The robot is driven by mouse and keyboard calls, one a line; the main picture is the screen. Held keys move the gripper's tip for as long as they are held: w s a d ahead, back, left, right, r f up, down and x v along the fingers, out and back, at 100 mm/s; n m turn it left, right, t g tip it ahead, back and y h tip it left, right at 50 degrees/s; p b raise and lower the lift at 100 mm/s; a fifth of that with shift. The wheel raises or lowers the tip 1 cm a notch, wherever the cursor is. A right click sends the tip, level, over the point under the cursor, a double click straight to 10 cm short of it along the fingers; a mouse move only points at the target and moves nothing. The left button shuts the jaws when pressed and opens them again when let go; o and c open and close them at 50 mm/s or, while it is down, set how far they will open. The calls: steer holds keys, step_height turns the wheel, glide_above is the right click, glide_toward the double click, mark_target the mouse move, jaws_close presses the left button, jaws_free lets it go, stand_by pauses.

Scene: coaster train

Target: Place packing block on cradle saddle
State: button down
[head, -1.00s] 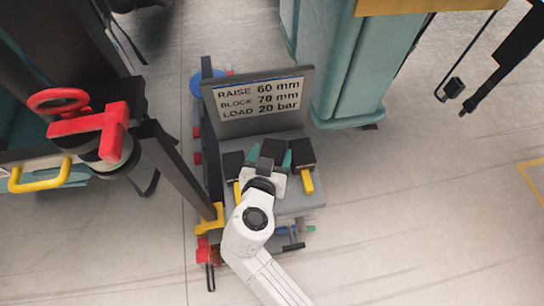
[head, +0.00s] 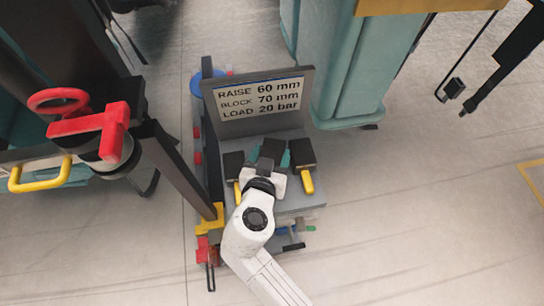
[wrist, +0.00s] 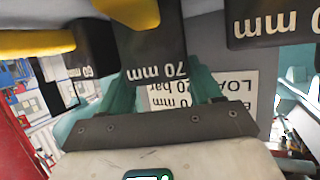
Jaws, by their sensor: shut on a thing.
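The packing block marked 70 mm (wrist: 152,58) is dark and shows between the teal fingers of my gripper in the wrist view. In the head view this block (head: 272,148) is the middle one of three dark blocks on the grey cart. My gripper (head: 270,158) is shut on it, with a finger on each side. I cannot tell whether the block's underside touches the cart. I cannot pick out the cradle saddle with certainty in either view.
Dark blocks with yellow handles stand close on the left (head: 232,163) and right (head: 302,153). A sign panel (head: 258,97) rises behind them. A teal column (head: 350,70) stands at the back right. A red fitting (head: 95,125) is at left. Floor at right is clear.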

mark_target(271, 157)
steer(key=shift+r, duration=0.25)
steer(key=shift+r, duration=0.35)
step_height(271, 157, up, 3)
steer(key=shift+f, duration=0.2)
steer(key=s+d+r, duration=0.4)
steer(key=s+r, duration=0.5)
steer(key=s, duration=0.4)
steer(key=shift+s+r, duration=0.15)
steer(key=shift+s, duration=0.15)
